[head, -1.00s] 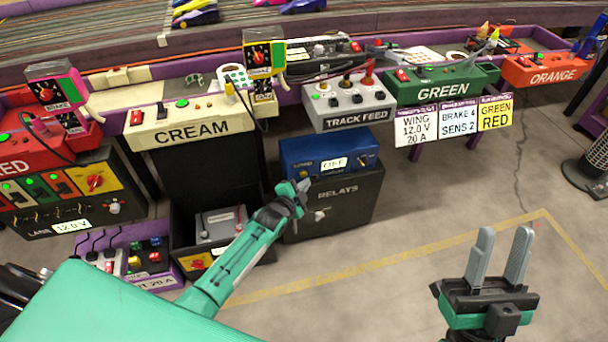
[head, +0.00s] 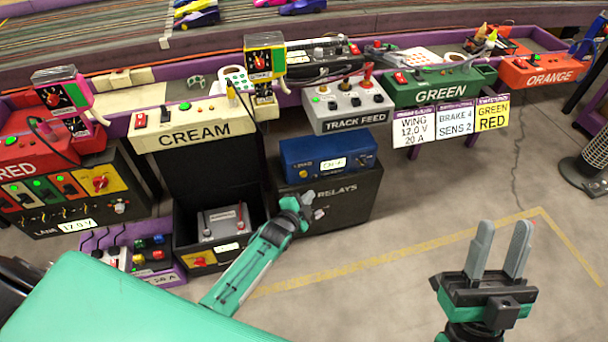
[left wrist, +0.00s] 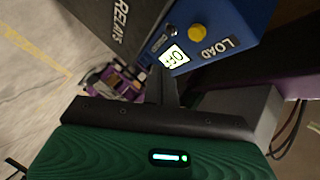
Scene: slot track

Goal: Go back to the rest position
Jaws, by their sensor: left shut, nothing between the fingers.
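My left gripper (head: 305,200) is shut and empty. In the head view it hangs in front of the black relays box (head: 345,203), below the blue load box (head: 300,158). In the left wrist view its shut fingers (left wrist: 162,88) show just below the lit display of the load box (left wrist: 228,22), and the relays box (left wrist: 120,22) is to the left. I cannot tell whether it touches either box. My right gripper (head: 497,250) is open and empty, fingers pointing up, over bare floor at the lower right.
The cream station (head: 195,133), track feed box (head: 348,122) and green station (head: 440,92) line the purple bench behind. An open black bin (head: 212,262) and a purple tray (head: 170,275) stand at lower left. The floor (head: 370,290) between my arms is clear. A black fan (head: 590,165) stands far right.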

